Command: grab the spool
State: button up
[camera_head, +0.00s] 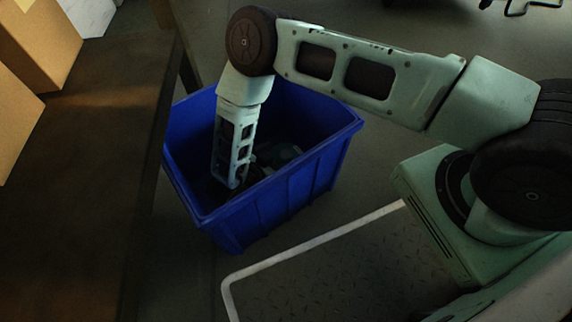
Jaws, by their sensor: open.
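My arm reaches over the blue bin (270,206), and its pale green forearm points down into it. Dark and grey-green shapes show in the shadow beside the forearm's lower end. I cannot tell which of them are my wrist and which are contents of the bin. The fingers of my gripper cannot be made out. No spool can be identified in this view. The bin's front wall and the deep shadow hide most of its floor.
A dark brown table (88,170) stands close to the bin's left side, with cardboard boxes (40,45) on it. Bare grey floor (375,150) lies to the right of the bin. A pale rail (310,244) runs in front of the bin.

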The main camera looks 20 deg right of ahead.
aim_at(285, 154)
jog(key=b+x, duration=0.2)
jog(key=x, duration=0.2)
jog(key=shift+w+d+f+b, duration=0.2)
jog(key=shift+f+b, duration=0.1)
jog(key=shift+b, duration=0.1)
jog(key=shift+w+d, duration=0.2)
jog(key=shift+d, duration=0.1)
jog(key=c, duration=1.2)
jog(key=shift+r, duration=0.1)
jog(key=shift+c, duration=0.2)
